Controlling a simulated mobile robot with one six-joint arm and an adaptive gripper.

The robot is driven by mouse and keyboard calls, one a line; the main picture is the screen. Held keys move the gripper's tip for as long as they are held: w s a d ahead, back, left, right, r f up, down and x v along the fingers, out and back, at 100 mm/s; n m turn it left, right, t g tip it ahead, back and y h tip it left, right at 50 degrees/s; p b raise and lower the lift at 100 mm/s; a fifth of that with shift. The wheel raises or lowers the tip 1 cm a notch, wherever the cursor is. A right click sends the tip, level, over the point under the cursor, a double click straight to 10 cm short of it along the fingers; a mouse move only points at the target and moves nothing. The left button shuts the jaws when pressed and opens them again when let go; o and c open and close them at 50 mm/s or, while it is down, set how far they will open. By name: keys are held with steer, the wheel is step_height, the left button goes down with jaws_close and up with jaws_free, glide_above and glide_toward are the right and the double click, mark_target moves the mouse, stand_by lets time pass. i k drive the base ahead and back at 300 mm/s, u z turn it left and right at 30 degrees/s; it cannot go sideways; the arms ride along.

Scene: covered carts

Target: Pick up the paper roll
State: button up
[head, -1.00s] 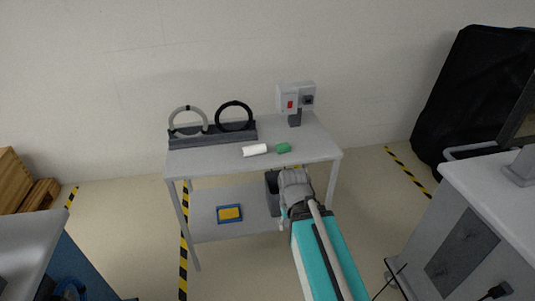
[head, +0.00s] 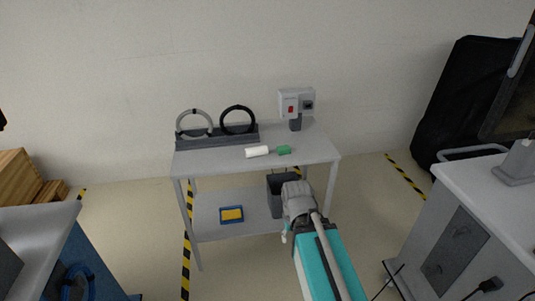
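A white paper roll (head: 257,152) lies on its side near the front edge of the grey table's top (head: 215,160). A small green item (head: 284,150) lies just to its right. My arm reaches in from the bottom of the head view, its grey wrist in front of the table's lower right part. My gripper (head: 286,236) shows only as a small light part beside the wrist, lower than the tabletop and apart from the roll. Its fingers are too small and hidden to read.
A rack with two rings (head: 217,141) stands at the table's back left, a grey switch box (head: 297,103) at the back right. The lower shelf holds a blue-and-yellow box (head: 231,214) and a dark bin (head: 276,193). Other carts stand at left and right.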

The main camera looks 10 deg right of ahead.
mark_target(260, 150)
steer(key=u, duration=0.15)
steer(key=i, duration=0.95)
steer(key=z, duration=0.05)
